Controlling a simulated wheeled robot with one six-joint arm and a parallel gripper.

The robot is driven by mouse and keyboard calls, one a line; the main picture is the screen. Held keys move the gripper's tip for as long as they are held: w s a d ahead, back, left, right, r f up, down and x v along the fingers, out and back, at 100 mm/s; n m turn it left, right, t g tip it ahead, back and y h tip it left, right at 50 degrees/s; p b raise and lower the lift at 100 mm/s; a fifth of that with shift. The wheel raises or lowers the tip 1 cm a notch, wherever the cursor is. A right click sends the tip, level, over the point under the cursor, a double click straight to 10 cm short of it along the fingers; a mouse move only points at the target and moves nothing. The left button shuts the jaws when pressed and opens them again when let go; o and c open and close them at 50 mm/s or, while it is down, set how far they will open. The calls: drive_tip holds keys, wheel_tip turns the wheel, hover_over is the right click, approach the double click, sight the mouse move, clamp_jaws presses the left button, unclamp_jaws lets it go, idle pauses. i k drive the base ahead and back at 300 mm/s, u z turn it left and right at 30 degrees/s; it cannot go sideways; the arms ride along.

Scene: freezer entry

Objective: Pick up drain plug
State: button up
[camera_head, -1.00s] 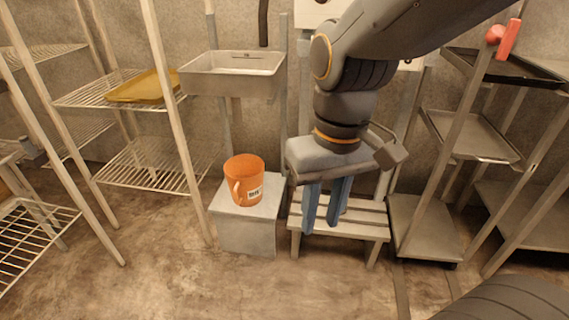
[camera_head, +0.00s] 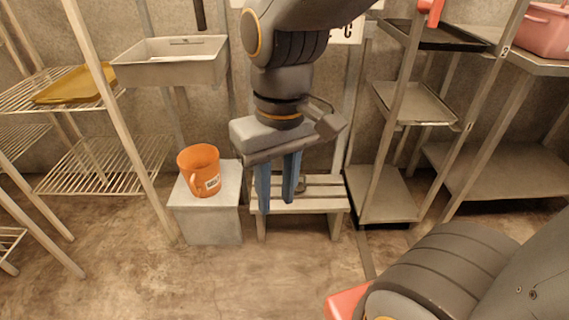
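My gripper (camera_head: 277,203) hangs with its two blue fingers pointing down, apart and with nothing seen between them. In the picture it is in front of a low grey slatted bench (camera_head: 325,205). A small dark item (camera_head: 313,187) shows on the bench just right of the fingers, partly hidden by them. It may be the drain plug, but I cannot tell for sure. The gripper's height above the bench is hard to judge.
A sink (camera_head: 170,72) is on the wall above. Wire shelves (camera_head: 100,165) stand left, a tray rack (camera_head: 385,205) right. A red object (camera_head: 345,302) shows at the lower right. Floor in front is open.

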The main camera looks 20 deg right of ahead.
sight(301, 187)
drive_tip(key=z, duration=2.35)
drive_tip(key=i, duration=1.35)
drive_tip(key=u, duration=3)
